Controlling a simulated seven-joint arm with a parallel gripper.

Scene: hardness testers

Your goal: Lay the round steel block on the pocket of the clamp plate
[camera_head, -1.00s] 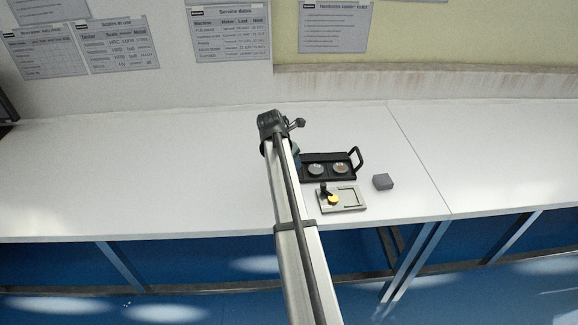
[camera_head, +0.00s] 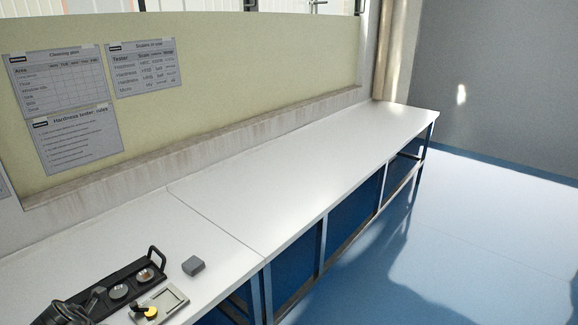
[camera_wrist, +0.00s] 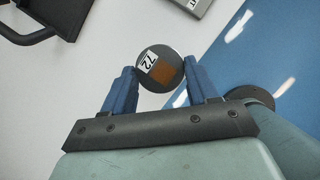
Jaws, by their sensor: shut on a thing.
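In the wrist view, my gripper (camera_wrist: 160,75) has its blue fingers shut on a round steel block (camera_wrist: 152,52), one finger at each side. The block's face shows a white label reading 72 and a brown square patch. The clamp plate (camera_head: 177,296) lies on the bench at the lower left of the head view, with a yellow-and-black clamp (camera_head: 150,311) on it and a framed recess beside the clamp. A grey edge at the top right of the wrist view (camera_wrist: 193,4) looks like the plate. My gripper is not clearly visible in the head view.
A black tray (camera_head: 106,282) with a raised handle stands behind the plate and shows two round blocks (camera_head: 118,292) (camera_head: 145,275). A grey block (camera_head: 193,265) sits to the right. The white bench (camera_head: 300,175) beyond is clear; its front edge drops to the blue floor.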

